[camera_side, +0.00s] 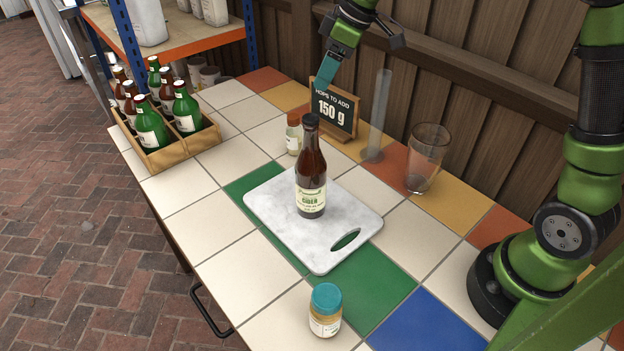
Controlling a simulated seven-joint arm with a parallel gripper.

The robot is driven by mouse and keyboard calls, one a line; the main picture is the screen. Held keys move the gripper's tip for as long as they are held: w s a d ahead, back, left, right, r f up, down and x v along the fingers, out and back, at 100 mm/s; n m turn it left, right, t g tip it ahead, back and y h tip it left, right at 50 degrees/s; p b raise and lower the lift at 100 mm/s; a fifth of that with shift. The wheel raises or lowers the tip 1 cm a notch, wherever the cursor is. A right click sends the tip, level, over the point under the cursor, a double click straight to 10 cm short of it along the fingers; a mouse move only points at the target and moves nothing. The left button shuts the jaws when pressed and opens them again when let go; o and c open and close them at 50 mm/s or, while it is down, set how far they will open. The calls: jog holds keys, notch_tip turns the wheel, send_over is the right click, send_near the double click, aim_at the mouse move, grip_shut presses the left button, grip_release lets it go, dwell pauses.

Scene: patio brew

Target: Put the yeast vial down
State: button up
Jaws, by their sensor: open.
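A small clear vial (292,138) with pale contents and an orange-brown cap stands upright on the tiled counter, just behind and left of the cider bottle; it looks like the yeast vial, but its label is too small to read. My gripper (323,84) is open and comes down from the top of the picture. Its teal finger is above and to the right of the vial, in front of the hops sign, and appears apart from the vial. The gap between the fingers is hard to see from this side.
A brown cider bottle (311,172) stands on a marble board (275,217). The hops sign (333,110), a clear cylinder (377,117) and a glass (426,158) stand near the fence. A teal-lidded jar (325,311) is in front; a bottle crate (181,153) is left.

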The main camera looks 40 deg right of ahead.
jog(key=s+r+m+t, duration=0.1)
jog(key=s+m+t, duration=0.2)
jog(key=s+m, duration=0.8)
jog(key=s, duration=1.3)
jog(key=shift+r+t+h, duration=0.15)
jog(key=shift+t+h, duration=0.15)
jog(key=shift+h, duration=0.1)
